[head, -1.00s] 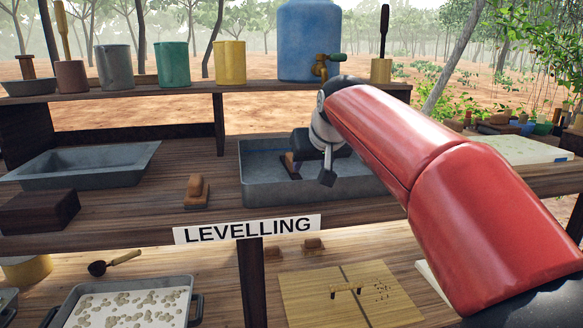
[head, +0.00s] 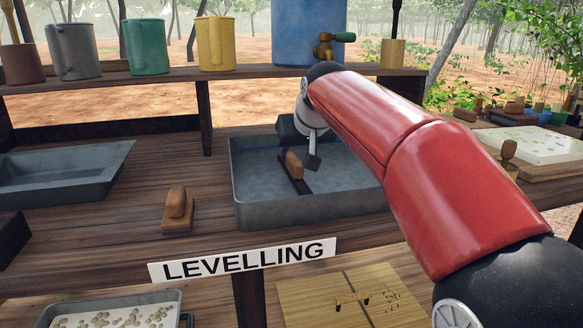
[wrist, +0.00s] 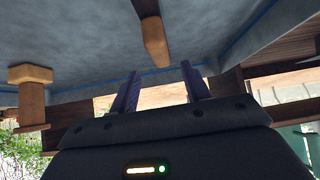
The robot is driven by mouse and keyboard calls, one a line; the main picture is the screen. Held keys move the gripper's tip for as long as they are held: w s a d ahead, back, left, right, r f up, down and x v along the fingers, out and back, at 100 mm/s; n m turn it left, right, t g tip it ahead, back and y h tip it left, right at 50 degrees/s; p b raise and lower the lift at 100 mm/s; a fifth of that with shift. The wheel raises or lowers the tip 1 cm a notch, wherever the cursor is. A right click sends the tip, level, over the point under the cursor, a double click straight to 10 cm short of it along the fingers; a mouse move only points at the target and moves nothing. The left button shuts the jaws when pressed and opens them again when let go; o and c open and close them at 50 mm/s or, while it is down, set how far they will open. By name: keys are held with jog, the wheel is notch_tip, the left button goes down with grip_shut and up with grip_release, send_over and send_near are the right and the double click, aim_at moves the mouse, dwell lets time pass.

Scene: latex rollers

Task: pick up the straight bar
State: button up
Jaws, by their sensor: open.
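A dark straight bar (head: 303,186) with a brown wooden grip (head: 294,165) is in the grey tray (head: 310,213) on the bench. In the wrist view its wooden grip (wrist: 155,42) shows at top centre, beyond the fingertips and between their lines. My gripper (head: 308,158) is over the tray beside the bar, its fingers partly hidden by the wrist. In the wrist view my gripper (wrist: 158,82) has its two fingers apart with nothing between them. I cannot tell its exact height above the bar.
A small wooden block tool (head: 177,208) stands on the bench left of the tray. Another grey tray (head: 65,175) is further left. A shelf (head: 120,82) with mugs and a blue water container (head: 309,30) runs behind. A handled wooden tool (head: 508,152) stands at right.

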aim_at(295, 158)
jog(key=x, duration=0.6)
jog(key=shift+s+a+f, duration=0.1)
jog(key=shift+s+f, duration=0.2)
jog(key=shift+f, duration=0.2)
jog(key=shift+c, duration=0.2)
jog(key=shift+r, duration=0.1)
grip_shut()
